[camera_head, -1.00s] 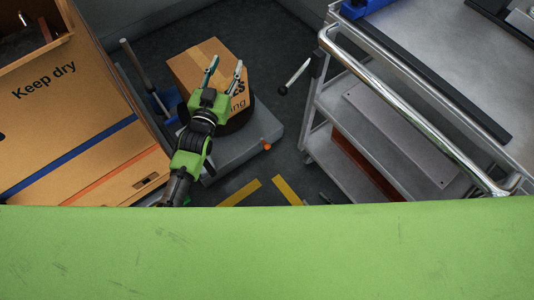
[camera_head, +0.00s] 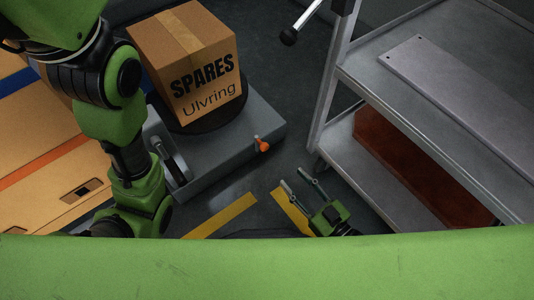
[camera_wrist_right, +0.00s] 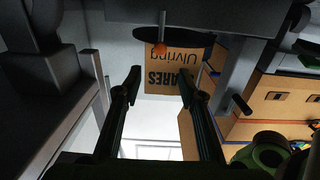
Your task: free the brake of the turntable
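The turntable is a grey base (camera_head: 225,148) with a black disc (camera_head: 240,112) on top. An orange knob (camera_head: 262,144) sticks out at the base's near right side; I take it for the brake. It also shows in the right wrist view (camera_wrist_right: 160,48), beyond my fingertips and roughly between them in the picture. My right gripper (camera_head: 294,178) is open and empty, below and right of the knob, apart from it. Its two spread fingers show in the wrist view (camera_wrist_right: 159,72). My left arm fills the left side of the head view; its gripper is out of view.
A cardboard box (camera_head: 190,65) marked "SPARES Ulvring" stands on the disc. A grey metal trolley (camera_head: 440,90) is close on the right, with a reddish-brown block (camera_head: 400,160) on its lower shelf. Yellow floor strips (camera_head: 222,215) lie in front. A wooden crate (camera_head: 50,165) stands left.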

